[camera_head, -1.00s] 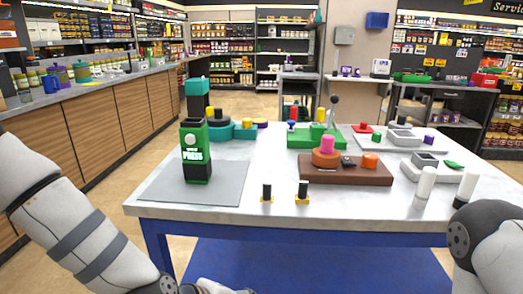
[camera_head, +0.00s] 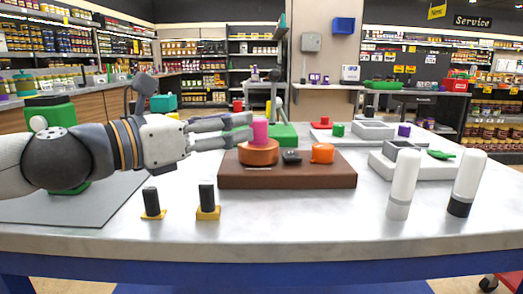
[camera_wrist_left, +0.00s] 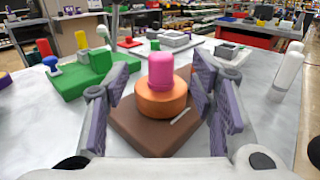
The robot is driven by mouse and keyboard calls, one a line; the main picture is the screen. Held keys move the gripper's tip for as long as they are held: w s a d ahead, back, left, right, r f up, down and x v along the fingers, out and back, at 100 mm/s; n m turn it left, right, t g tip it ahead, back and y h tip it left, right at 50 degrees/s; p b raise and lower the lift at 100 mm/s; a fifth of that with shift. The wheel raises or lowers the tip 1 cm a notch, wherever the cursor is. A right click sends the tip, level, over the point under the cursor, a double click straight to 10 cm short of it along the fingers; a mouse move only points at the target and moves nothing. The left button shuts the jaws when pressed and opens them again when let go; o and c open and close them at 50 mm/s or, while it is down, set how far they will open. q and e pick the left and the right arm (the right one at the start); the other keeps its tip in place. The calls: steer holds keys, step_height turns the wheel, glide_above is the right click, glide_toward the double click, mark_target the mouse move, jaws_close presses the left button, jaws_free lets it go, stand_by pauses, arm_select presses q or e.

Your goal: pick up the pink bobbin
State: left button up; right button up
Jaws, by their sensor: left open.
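The pink bobbin (camera_head: 260,131) stands upright on a round orange-brown holder (camera_head: 258,153), which sits on a brown base (camera_head: 287,176). In the left wrist view the bobbin (camera_wrist_left: 160,71) is centred above the orange holder (camera_wrist_left: 158,102). My left gripper (camera_head: 247,127) reaches in from the left at bobbin height. It is open, with one finger on each side of the bobbin in the left wrist view (camera_wrist_left: 160,84), and gaps show on both sides. My right gripper is not in view.
The brown base also carries a dark block (camera_head: 291,157) and an orange knob (camera_head: 322,153). A green fixture (camera_head: 285,135) stands behind. Two white cylinders (camera_head: 403,178) stand at right, and two black pegs on yellow feet (camera_head: 207,199) at the front. The front-middle tabletop is clear.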

mark_target(251, 127)
arm_select(q)
step_height(251, 127, down, 2)
steer(key=shift+d+f, duration=0.1)
steer(key=x, duration=0.7)
steer(key=shift+w+d+r, duration=0.15)
steer(key=shift+d+r, duration=0.1)
steer(key=shift+r, duration=0.1)
jaws_close()
